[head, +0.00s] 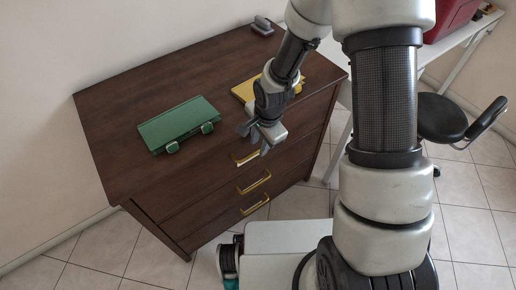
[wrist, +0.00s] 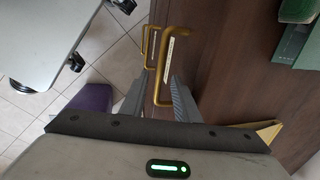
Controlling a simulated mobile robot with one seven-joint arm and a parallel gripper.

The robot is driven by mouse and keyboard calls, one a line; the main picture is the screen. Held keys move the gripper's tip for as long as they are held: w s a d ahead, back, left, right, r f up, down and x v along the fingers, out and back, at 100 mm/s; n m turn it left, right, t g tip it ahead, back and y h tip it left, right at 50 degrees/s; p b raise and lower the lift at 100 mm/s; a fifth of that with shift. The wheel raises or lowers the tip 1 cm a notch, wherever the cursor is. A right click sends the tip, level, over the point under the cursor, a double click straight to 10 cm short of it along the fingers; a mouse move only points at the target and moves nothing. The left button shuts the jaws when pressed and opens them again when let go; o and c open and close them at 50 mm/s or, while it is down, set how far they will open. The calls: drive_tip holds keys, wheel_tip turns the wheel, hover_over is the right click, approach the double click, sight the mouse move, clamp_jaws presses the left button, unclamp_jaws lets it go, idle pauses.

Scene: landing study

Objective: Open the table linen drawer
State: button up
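A dark brown dresser (head: 190,209) has three drawers in its front, all flush as far as I can see. Each has a brass handle: top (head: 244,159), middle (head: 254,182) and bottom (head: 255,204). No drawer label is readable. My gripper (head: 254,140) is by the dresser's front top edge, just above the top handle. In the wrist view the fingers (wrist: 157,95) are apart with nothing clamped. The nearer brass handle (wrist: 165,62) runs into the gap between them; I cannot tell how deep. Another handle (wrist: 147,48) lies beyond it.
A green case (head: 180,124) and a yellow item (head: 246,90), partly behind my arm, lie on the dresser top. A small grey object (head: 262,26) is at its back. A black stool (head: 441,117) and white desk (head: 455,38) with a red box stand right.

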drive_tip(key=shift+w+a+f+b, duration=0.15)
drive_tip(key=shift+f+b, duration=0.35)
drive_tip(key=shift+f, duration=0.6)
clamp_jaws()
